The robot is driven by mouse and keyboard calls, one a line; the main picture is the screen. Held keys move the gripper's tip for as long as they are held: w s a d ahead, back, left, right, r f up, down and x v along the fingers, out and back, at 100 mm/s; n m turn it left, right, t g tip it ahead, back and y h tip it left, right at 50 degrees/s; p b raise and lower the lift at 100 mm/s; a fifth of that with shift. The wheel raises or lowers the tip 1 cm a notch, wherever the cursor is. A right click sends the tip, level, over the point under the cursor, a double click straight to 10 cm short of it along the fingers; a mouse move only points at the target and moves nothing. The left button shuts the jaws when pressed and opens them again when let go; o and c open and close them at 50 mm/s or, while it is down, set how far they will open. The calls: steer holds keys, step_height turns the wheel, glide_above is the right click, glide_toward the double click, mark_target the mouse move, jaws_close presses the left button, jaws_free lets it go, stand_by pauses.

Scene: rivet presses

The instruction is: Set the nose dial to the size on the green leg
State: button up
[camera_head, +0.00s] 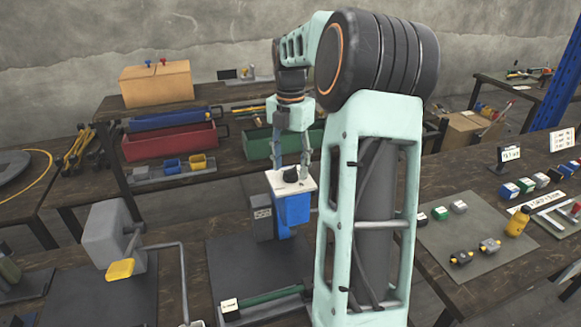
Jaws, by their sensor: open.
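A black nose dial (291,175) sits on a white plate (279,182) on top of a blue press head (293,209). My gripper (293,164) points down just above the plate, its two fingers apart on either side of the dial. I cannot tell whether either finger touches the dial. The marks on the plate are too small to read. A green bar (265,298), which looks like the green leg, lies low in front of the press. A small white tag (230,305) is at its left end; its writing is too small to read.
A grey press with a yellow pad (120,269) stands to the left. Red (169,141) and green (262,146) bins are on the bench behind. Small coloured blocks and a yellow bottle (518,221) are on the right bench. My arm hides part of the middle.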

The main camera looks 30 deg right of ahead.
steer(key=shift+f, duration=0.45)
steer(key=shift+c, duration=0.4)
steer(key=c, duration=1.1)
